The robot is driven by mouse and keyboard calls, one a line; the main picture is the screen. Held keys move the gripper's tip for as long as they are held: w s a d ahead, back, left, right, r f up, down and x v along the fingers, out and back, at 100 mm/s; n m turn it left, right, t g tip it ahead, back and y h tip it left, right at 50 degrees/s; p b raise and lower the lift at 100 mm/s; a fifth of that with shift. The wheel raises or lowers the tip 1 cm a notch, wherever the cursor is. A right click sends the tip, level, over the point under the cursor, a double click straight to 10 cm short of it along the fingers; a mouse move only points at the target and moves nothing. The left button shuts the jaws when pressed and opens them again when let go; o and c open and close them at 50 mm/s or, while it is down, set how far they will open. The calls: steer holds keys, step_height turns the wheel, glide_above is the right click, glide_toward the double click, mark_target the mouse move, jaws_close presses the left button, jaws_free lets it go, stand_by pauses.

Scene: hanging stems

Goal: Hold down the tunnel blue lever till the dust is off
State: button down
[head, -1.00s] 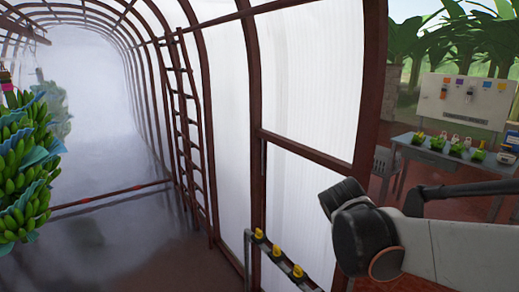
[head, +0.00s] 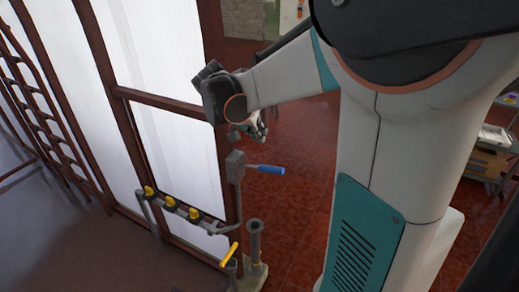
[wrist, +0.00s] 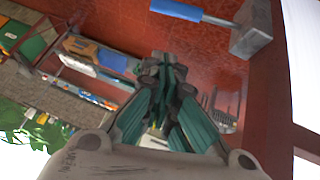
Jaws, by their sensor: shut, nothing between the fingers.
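The blue lever (head: 265,168) sticks out to the right from a grey box (head: 235,166) on a post at the tunnel's edge. It looks about level. In the wrist view the blue lever (wrist: 178,10) and its grey box show at the top edge. My gripper (head: 258,131) is above the lever in the head view, partly hidden behind my own arm, and does not touch it. In the wrist view my gripper (wrist: 163,62) has its fingers together and empty. The tunnel (head: 160,140) has white sheet walls on red-brown frames. Most of its inside is out of view.
A yellow lever (head: 229,254) stands on a lower post in front. Several yellow-topped fittings (head: 172,203) sit on a grey rail by the wall. A ladder (head: 40,110) leans at the left. The red tiled floor (head: 292,205) right of the lever is clear.

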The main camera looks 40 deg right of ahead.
steer(key=b, duration=0.1)
glide_above(279, 173)
steer(key=w, duration=0.5)
steer(key=f, duration=0.7)
steer(key=shift+s+d+f, duration=0.1)
steer(key=shift+s+f, duration=0.15)
steer(key=shift+f, duration=0.05)
steer(key=f, duration=0.1)
steer(key=f+b, duration=0.1)
steer(key=f, duration=0.1)
steer(key=shift+s+f, duration=0.15)
steer(key=shift+s, duration=0.2)
steer(key=shift+s+f, duration=0.15)
steer(key=shift+f, duration=0.35)
steer(key=shift+s+f, duration=0.1)
